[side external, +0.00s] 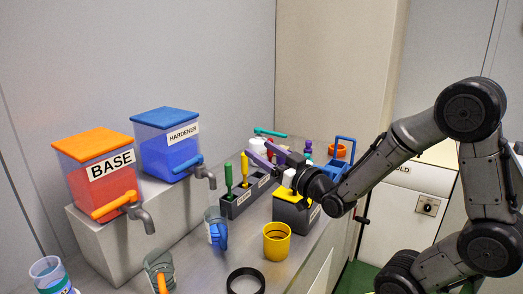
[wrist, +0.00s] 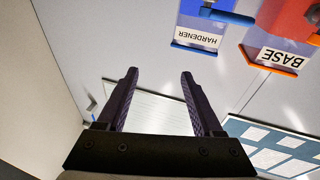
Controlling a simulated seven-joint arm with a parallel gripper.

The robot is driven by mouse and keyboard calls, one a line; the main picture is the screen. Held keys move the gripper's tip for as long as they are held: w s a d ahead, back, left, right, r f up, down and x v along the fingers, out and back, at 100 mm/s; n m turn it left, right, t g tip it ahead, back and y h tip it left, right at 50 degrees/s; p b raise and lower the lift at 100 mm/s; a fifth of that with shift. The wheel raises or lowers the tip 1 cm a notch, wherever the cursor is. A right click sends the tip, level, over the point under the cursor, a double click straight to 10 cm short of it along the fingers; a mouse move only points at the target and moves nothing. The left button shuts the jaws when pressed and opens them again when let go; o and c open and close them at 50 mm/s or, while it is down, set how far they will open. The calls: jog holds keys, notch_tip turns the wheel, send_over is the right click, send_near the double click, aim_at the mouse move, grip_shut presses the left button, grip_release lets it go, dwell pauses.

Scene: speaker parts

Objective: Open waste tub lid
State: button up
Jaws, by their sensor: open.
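My gripper (side external: 263,153) is open, with its two purple fingers pointing left above the back part of the bench. In the wrist view the open fingers (wrist: 159,75) have nothing between them, with walls behind. A dark grey box (side external: 292,216) with yellow on its top and a small label stands below my wrist. It may be the waste tub, but I cannot read its label. My wrist partly hides its top, so I cannot tell how its lid sits. My gripper is above and apart from it.
An orange-lidded BASE tank (side external: 102,185) and a blue-lidded HARDENER tank (side external: 170,147) stand on a raised grey block at left. A tool holder (side external: 240,203), a yellow cup (side external: 277,242), a blue-handled cup (side external: 216,230) and a black ring (side external: 245,281) occupy the bench.

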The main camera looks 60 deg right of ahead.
jog(key=shift+a+r+y, duration=0.3)
jog(key=shift+a+r, duration=0.1)
jog(key=shift+a, duration=0.05)
